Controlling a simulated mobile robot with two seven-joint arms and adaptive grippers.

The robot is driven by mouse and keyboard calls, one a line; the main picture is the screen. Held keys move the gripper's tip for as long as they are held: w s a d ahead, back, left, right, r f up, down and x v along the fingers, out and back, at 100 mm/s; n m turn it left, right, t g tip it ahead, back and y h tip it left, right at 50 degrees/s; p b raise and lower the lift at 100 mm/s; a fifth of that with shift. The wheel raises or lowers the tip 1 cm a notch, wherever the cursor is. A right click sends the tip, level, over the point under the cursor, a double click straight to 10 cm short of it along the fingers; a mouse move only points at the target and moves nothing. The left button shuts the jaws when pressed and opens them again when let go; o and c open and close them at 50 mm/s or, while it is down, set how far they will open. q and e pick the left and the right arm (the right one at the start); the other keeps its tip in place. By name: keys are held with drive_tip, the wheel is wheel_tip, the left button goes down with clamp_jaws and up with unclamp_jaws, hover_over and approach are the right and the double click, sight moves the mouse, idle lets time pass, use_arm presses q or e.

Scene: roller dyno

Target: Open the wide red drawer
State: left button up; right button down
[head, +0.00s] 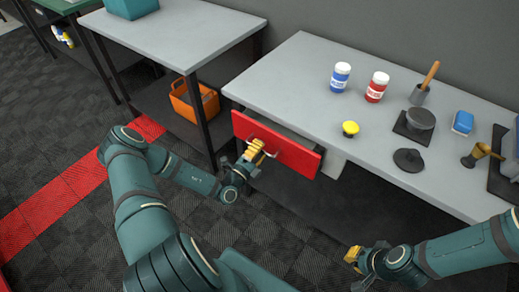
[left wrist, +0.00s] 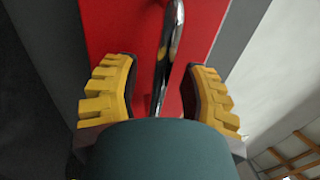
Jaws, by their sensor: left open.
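The wide red drawer (head: 294,156) is under the grey worktop, with its front standing out from the bench and a strip of its side showing behind. Its chrome bar handle (left wrist: 166,50) runs between the two yellow fingers of my left gripper (head: 255,151) in the left wrist view. Those fingers are open, one on each side of the bar, with gaps visible. The red front (left wrist: 205,22) fills the middle of that view. My right gripper (head: 353,256) is low in front of the bench, away from the drawer; its opening is unclear.
The worktop holds a blue-labelled jar (head: 340,77), a red-labelled jar (head: 377,87), a yellow-topped knob (head: 350,129), a mortar-like pot with a stick (head: 419,94) and a blue block (head: 463,122). An orange crate (head: 194,102) sits on the left bench's lower shelf. Floor before the drawer is clear.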

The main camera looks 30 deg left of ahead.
use_arm(q)
clamp_jaws()
drive_tip(key=r+p+v, duration=0.3)
drive_tip(key=p+v, duration=0.1)
drive_tip(key=v, duration=1.2)
drive_tip(key=shift+s+a, duration=0.15)
drive_tip(key=shift+s, duration=0.5)
unclamp_jaws()
